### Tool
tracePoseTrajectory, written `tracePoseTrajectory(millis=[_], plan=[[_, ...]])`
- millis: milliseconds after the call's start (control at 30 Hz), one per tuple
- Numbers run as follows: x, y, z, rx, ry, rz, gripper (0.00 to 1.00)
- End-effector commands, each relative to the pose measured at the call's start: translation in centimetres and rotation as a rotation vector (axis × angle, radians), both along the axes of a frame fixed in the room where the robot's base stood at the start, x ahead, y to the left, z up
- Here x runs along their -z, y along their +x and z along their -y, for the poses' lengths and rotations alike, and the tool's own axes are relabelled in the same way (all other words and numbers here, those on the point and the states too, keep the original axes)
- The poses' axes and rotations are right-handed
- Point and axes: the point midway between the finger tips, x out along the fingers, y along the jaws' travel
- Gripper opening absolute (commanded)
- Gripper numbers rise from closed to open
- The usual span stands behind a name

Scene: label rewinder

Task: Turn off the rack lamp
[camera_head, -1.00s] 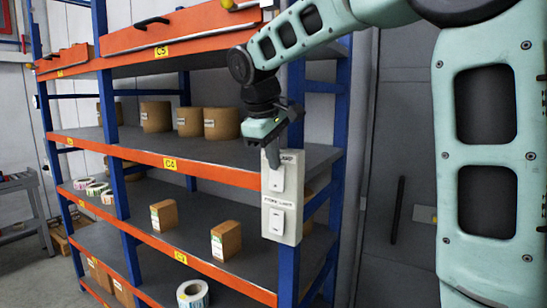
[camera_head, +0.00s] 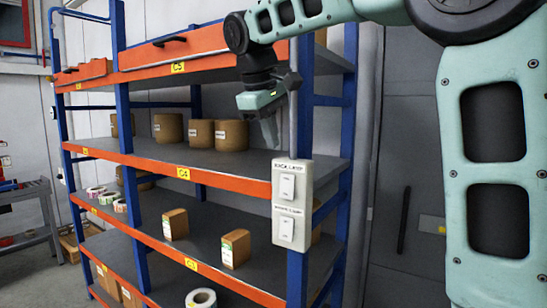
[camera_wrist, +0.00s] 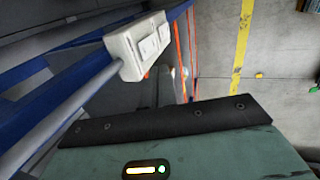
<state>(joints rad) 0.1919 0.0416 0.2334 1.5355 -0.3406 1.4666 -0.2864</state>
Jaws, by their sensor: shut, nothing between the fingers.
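A pale switch panel (camera_head: 307,209) is fixed to the front right blue post of the rack. Its upper rocker switch (camera_head: 287,186) sits under a label that looks like "RACK LAMP". A second rocker switch (camera_head: 286,228) sits below it under a blurred label. I cannot tell which way either rocker is tipped. My gripper (camera_head: 271,143) is shut and empty, pointing down above and slightly left of the panel, apart from it.
The rack's orange shelf edges (camera_head: 225,182) and the blue post (camera_head: 298,270) stand close to my gripper. Brown rolls (camera_head: 200,133) and small boxes (camera_head: 236,248) stand on the shelves. A grey door (camera_head: 410,200) is at right behind the rack.

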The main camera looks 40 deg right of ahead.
Motion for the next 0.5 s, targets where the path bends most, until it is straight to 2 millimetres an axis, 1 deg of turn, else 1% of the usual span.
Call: tracePoseTrajectory(millis=[33, 100, 200, 500], plan=[[-0.7, 0.0, -0.2, -0.001, 0.0, 0.003, 0.0], [-1.4, 0.0, -0.3, -0.002, 0.0, 0.002, 0.0], [-2.1, -0.1, -0.5, -0.001, 0.0, 0.001, 0.0], [-2.3, -0.2, -0.5, -0.001, 0.0, 0.0, 0.0]])
